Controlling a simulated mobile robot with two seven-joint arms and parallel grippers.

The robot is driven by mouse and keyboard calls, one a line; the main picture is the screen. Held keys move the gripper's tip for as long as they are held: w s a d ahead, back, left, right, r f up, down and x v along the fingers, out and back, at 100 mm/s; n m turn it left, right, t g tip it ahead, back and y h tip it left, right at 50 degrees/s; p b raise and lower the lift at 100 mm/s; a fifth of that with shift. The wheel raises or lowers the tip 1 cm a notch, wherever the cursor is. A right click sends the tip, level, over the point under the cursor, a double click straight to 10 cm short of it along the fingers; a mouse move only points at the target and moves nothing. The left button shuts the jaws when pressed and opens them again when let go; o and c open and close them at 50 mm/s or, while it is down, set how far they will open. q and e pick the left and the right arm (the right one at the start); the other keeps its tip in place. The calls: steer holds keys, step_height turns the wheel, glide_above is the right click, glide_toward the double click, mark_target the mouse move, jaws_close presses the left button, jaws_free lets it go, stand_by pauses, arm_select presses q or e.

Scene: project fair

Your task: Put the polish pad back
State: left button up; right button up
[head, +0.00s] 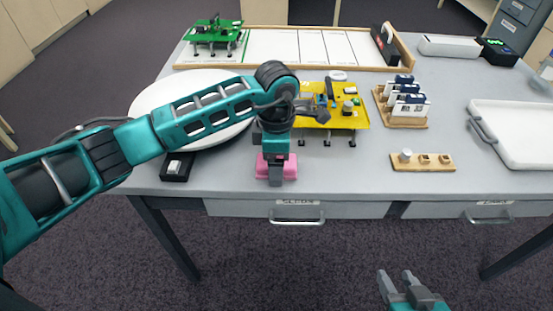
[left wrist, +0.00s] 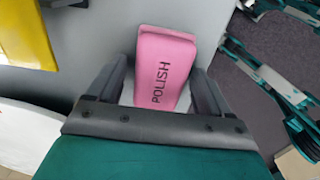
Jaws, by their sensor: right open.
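The pink polish pad (head: 289,166), marked POLISH, lies at the front edge of the grey table; it also shows in the left wrist view (left wrist: 165,62). My left gripper (head: 275,179) points down over it and hides part of it in the head view. In the left wrist view the left fingers (left wrist: 162,76) stand on either side of the pad, with what looks like a narrow gap at each side. My right gripper (head: 396,276) is open and empty, low in front of the table.
A white round plate (head: 160,97) and a yellow board on legs (head: 350,118) flank my left arm. A wooden block with pegs (head: 421,162), a rack (head: 402,122) and a white tray (head: 515,150) stand to the right. Drawers (head: 350,209) are under the table edge.

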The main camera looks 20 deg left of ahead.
arm_select(q)
steer(key=shift+o, duration=0.3)
steer(key=shift+r, duration=0.55)
step_height(320, 180, up, 11)
steer(key=p, duration=0.1)
steer(key=shift+r+p, duration=0.15)
steer(key=shift+p, duration=0.15)
